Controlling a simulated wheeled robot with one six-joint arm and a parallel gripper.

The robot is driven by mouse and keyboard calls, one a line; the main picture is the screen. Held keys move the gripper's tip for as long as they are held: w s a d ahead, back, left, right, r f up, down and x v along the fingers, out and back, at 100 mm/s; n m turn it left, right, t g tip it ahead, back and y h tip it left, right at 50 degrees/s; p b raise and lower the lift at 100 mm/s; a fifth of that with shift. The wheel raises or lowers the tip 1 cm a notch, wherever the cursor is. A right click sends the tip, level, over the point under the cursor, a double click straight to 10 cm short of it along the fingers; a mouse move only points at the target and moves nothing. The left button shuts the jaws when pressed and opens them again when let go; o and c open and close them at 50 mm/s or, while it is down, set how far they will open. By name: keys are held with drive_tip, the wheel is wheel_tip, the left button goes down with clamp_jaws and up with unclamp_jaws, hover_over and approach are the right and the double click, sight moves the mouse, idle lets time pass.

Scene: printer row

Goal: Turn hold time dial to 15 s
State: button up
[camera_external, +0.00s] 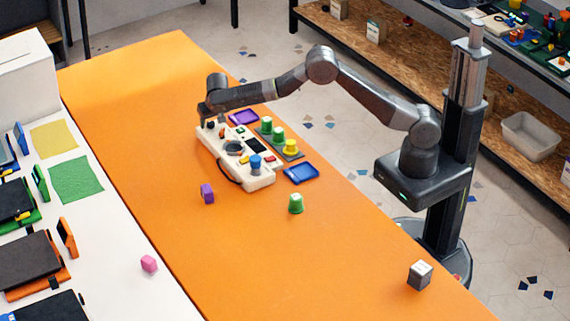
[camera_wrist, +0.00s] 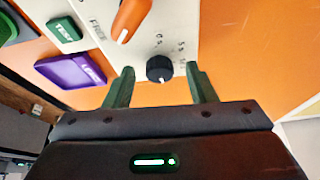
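The hold time dial (camera_wrist: 159,68) is a small black round knob on a cream panel, with small printed marks around it that are too blurred to read fully. A white pointer mark shows on the dial's lower edge in the wrist view. My gripper (camera_wrist: 161,82) is open, with one green finger on each side of the dial and visible gaps between. In the external view my gripper (camera_external: 208,120) is at the far left end of the cream control panel (camera_external: 264,181); the dial is not clearly visible there.
An orange lever (camera_wrist: 130,18) and a green TEST button (camera_wrist: 64,30) are near the dial. A purple tray (camera_external: 243,117), a blue tray (camera_external: 301,173) and several coloured cups are beside the panel. A purple block (camera_external: 207,193) lies in front. The orange table's near part is mostly clear.

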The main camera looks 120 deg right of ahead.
drive_tip(key=v, duration=1.3)
drive_tip(key=shift+r, duration=0.35)
drive_tip(key=x, duration=1.3)
drive_tip(key=shift+f, duration=0.4)
drive_tip(key=shift+r, duration=0.1)
